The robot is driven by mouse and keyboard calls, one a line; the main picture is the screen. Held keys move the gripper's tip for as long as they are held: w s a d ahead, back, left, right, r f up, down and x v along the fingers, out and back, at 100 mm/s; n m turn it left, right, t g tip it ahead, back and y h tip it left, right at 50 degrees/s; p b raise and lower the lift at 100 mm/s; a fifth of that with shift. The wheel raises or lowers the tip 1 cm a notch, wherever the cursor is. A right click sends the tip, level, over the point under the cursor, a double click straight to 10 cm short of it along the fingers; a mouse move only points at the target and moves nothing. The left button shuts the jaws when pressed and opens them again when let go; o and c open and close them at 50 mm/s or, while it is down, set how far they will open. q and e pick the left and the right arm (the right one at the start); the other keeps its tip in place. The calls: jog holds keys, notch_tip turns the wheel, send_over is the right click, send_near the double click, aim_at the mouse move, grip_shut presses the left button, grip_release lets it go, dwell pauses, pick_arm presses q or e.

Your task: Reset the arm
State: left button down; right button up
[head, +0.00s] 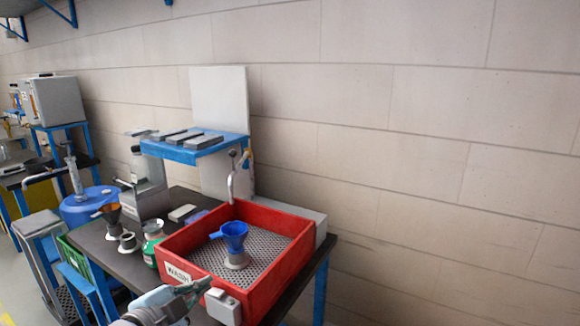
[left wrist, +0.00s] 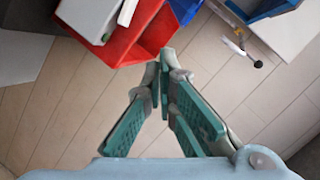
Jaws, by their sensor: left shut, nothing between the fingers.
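My left gripper (head: 196,288) comes in at the bottom of the head view, in front of the near wall of the red tray labelled WASH (head: 271,284). In the left wrist view its green fingers (left wrist: 162,66) are shut with nothing between them, and their tips show by a corner of the red tray (left wrist: 117,45). I cannot tell whether the tips touch the tray. My right gripper is in neither view.
A blue shelf (head: 185,151) rises behind. The wall side at right looks clear.

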pick_arm(q)
jog(key=s+a+f+n+g+y, duration=0.3)
jog(key=s+f+n+g, duration=0.3)
jog(key=s+f, duration=1)
jog(key=s+a+f+n+g+y, duration=0.3)
jog(key=s+f+n, duration=0.55)
jog(key=s, duration=0.65)
notch_tip(320, 180, down, 22)
jog(key=s+a+g, duration=0.2)
jog(key=s+f+g, duration=0.1)
jog(key=s+f, duration=1)
jog(key=s, duration=0.3)
jog(key=shift+a+f+h, duration=0.35)
jog(key=shift+a+h, duration=0.05)
